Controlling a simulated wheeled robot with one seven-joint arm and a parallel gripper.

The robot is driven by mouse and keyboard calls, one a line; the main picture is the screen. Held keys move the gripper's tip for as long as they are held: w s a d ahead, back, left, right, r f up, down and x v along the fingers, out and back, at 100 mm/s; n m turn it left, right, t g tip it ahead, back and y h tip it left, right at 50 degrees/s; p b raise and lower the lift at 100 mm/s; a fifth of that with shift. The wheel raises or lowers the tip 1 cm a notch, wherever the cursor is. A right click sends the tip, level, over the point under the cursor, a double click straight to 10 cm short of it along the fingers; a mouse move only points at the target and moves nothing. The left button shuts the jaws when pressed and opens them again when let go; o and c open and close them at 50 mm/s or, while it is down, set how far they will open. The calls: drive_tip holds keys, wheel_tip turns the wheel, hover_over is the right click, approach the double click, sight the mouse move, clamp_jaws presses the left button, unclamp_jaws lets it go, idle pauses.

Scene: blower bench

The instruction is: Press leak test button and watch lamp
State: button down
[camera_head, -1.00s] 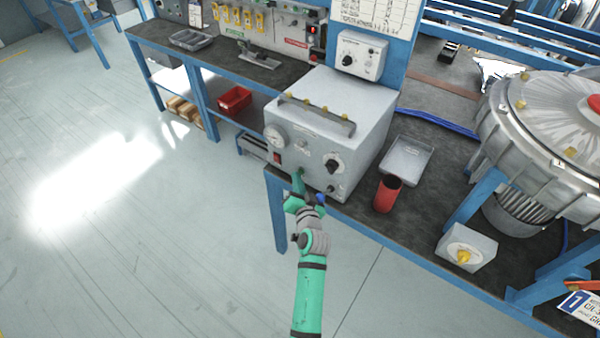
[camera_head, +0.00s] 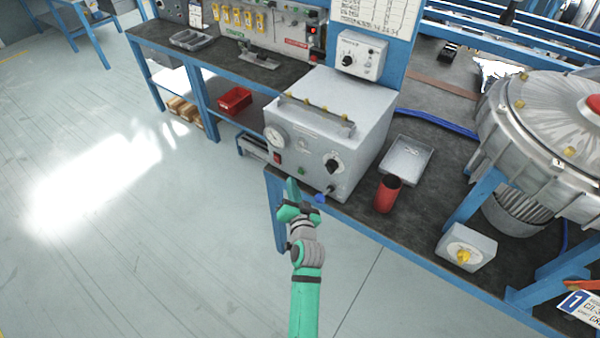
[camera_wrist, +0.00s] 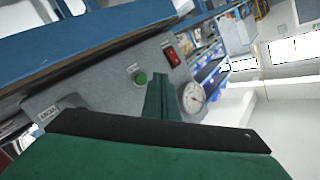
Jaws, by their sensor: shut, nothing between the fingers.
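The grey tester box (camera_head: 350,106) stands at the bench corner. Its front panel carries a green button (camera_head: 301,170), a red switch (camera_head: 278,157), a round gauge (camera_head: 275,137) and a black knob (camera_head: 333,165). A small pale round fitting (camera_head: 302,144) above the button may be the lamp; I cannot tell whether it is lit. The wrist view also shows the green button (camera_wrist: 140,79), red switch (camera_wrist: 173,56) and gauge (camera_wrist: 193,97). My gripper (camera_head: 291,184) is shut and empty, in front of the panel's lower left. Its fingers (camera_wrist: 163,96) appear apart from the button.
A red cup (camera_head: 387,195) and a grey tray (camera_head: 407,159) stand right of the box. The bench's blue front edge (camera_head: 400,253) runs below. Open floor lies left.

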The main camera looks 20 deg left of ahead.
drive_tip(key=shift+s+a+f, duration=0.1)
drive_tip(key=shift+s+a, duration=0.15)
drive_tip(key=shift+s, duration=0.35)
drive_tip(key=shift+s+a+f, duration=0.1)
drive_tip(key=shift+s+a, duration=0.1)
drive_tip(key=shift+s, duration=0.35)
drive_tip(key=s+d+f+h, duration=0.25)
drive_tip(key=s+d, duration=0.45)
drive_tip(key=s, duration=0.4)
drive_tip(key=s+d+f+h, duration=0.2)
drive_tip(key=s+d+f, duration=0.2)
drive_tip(key=s+d, duration=0.55)
drive_tip(key=s+d+r+n+h, duration=0.1)
drive_tip(key=s+r, duration=0.3)
drive_tip(key=s, duration=0.7)
drive_tip(key=s+d+r+n+h, duration=0.1)
drive_tip(key=s+r, duration=0.4)
drive_tip(key=s, duration=0.6)
drive_tip(key=shift+s+r+t, duration=0.15)
drive_tip(key=shift+s+t, duration=0.1)
drive_tip(key=shift+t, duration=0.05)
